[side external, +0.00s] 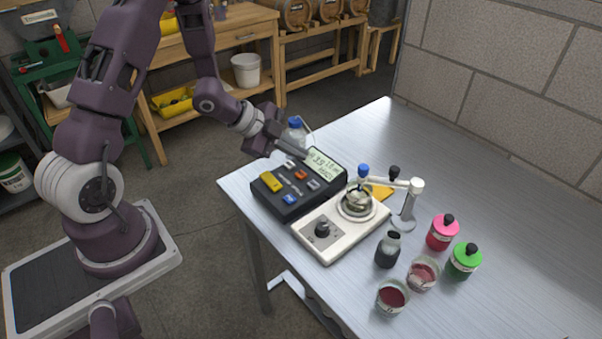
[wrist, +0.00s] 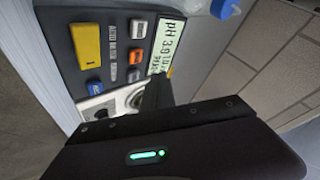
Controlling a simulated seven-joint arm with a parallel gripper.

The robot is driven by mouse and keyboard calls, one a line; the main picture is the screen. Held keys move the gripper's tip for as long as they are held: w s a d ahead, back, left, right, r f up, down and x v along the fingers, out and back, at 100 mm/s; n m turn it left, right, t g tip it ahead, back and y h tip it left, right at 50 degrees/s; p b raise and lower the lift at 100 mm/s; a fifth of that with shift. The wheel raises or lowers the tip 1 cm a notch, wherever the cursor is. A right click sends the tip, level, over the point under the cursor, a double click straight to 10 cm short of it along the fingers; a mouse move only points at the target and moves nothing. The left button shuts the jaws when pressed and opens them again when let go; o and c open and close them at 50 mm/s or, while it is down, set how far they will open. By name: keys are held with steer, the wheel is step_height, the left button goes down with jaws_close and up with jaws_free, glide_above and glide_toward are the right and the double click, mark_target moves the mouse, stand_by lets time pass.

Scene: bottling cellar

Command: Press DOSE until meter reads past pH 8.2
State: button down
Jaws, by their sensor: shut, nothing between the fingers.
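The dark grey meter box (side external: 300,185) lies on the steel table, with a pale display (side external: 325,166). In the wrist view the display (wrist: 163,45) seems to begin "pH 3.9"; its smaller text is unclear. The box carries a large yellow button (wrist: 87,46), a blue button (wrist: 95,87), an orange button (wrist: 134,57) and grey ones. I cannot read which is DOSE. My gripper (side external: 303,155) is shut and empty, above the box's back edge near the display. A glass beaker (side external: 357,201) stands on the white stirrer (side external: 340,231), with a blue-topped probe (side external: 363,171) in it.
A clear blue-capped bottle (side external: 294,131) stands behind the meter. A white probe stand (side external: 408,205), a dark bottle (side external: 388,250), pink (side external: 442,232) and green (side external: 464,261) bottles and cups of red liquid (side external: 392,297) stand right of the stirrer. The table's back right is clear.

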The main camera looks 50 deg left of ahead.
mark_target(297, 174)
steer(key=shift+f, duration=1.5)
stand_by(0.8)
steer(key=shift+f, duration=0.4)
steer(key=shift+f, duration=0.45)
stand_by(0.5)
steer(key=shift+r, duration=0.85)
steer(key=shift+r, duration=0.1)
steer(key=shift+r, duration=2.45)
